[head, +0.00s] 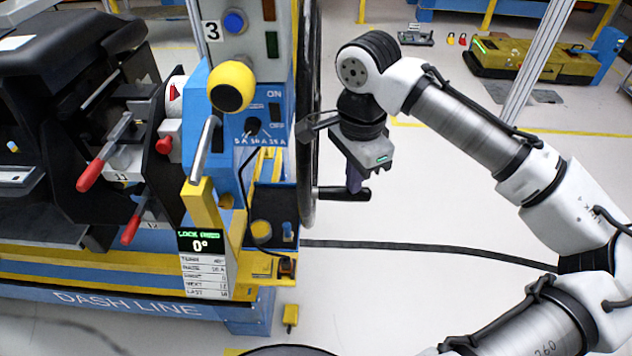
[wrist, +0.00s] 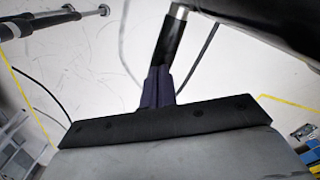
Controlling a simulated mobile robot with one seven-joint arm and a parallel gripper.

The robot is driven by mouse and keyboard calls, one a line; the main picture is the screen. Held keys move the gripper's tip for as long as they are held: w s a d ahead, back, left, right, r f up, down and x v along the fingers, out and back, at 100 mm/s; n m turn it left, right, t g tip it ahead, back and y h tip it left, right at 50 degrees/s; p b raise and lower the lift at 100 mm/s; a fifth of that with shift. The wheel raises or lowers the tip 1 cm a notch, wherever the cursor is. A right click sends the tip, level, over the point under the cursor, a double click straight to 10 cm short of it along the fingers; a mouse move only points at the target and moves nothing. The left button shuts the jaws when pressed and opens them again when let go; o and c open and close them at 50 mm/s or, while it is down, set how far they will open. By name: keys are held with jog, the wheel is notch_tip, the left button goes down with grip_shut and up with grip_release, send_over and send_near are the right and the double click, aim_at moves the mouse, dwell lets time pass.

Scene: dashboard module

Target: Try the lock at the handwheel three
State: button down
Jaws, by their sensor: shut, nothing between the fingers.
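The handwheel (head: 311,120) stands nearly edge-on at the right side of the blue station marked 3 (head: 212,31). Its black crank handle (head: 346,193) sticks out to the right near the wheel's lower part. My gripper (head: 354,186) points down at this handle, its shut fingertips beside or against it; contact is unclear. In the wrist view the purple fingers (wrist: 158,88) are together and empty, with a black handle (wrist: 171,45) with a metal end just beyond them. A small display (head: 201,245) shows "LOCK", a blurred word, and 0°.
A yellow ball-topped lever (head: 230,86) and an ON/OFF panel (head: 266,112) are on the station. Red-handled levers (head: 92,173) are at the left. A black cable (head: 430,246) crosses the floor.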

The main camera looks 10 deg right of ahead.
notch_tip(320, 180, up, 8)
jog(key=p, duration=0.7)
jog(key=shift+f, duration=0.15)
dwell(0.4)
